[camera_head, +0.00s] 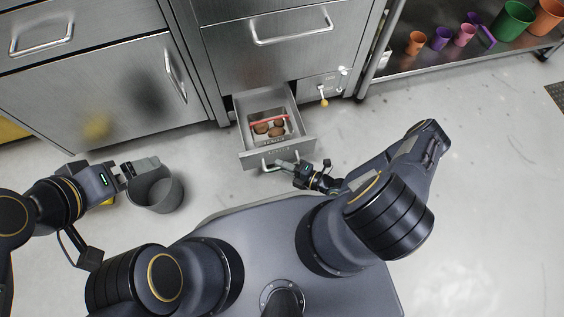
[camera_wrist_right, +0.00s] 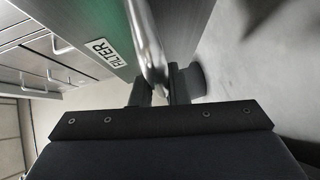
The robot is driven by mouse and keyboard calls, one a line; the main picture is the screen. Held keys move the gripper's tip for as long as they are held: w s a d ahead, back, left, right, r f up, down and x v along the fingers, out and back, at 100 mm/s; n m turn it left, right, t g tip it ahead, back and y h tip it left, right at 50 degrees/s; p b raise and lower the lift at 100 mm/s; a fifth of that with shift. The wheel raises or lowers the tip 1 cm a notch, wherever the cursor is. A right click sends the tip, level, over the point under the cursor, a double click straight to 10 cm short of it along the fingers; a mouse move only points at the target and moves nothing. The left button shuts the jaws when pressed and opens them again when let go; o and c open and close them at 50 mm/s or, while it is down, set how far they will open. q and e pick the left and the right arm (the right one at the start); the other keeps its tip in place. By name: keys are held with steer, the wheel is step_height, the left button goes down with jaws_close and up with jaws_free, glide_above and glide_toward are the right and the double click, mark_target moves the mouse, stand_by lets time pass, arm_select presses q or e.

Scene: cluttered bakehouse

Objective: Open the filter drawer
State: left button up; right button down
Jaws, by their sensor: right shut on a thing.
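The filter drawer (camera_head: 297,120) is a small steel drawer low in the cabinet, standing pulled out in the head view. A tray with a red-edged strip and several brown round things lies inside it. Its bar handle (camera_head: 270,168) is on the front. My right gripper (camera_head: 290,167) is shut on the handle's right part. In the right wrist view the handle (camera_wrist_right: 146,40) runs down between my fingers (camera_wrist_right: 160,88), beside the FILTER label (camera_wrist_right: 105,53). My left gripper (camera_head: 140,165) is over the rim of a grey bin, and its finger gap is unclear.
The grey bin (camera_head: 168,195) stands on the floor at the left. A small panel with valves (camera_head: 322,88) is right of the drawer. Larger steel drawers (camera_head: 280,45) are above. A shelf (camera_head: 405,65) with coloured cups is at top right. Floor at the right is clear.

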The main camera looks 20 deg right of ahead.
steer(key=shift+s, duration=0.1)
stand_by(0.3)
steer(key=c, duration=1.4)
jaws_free()
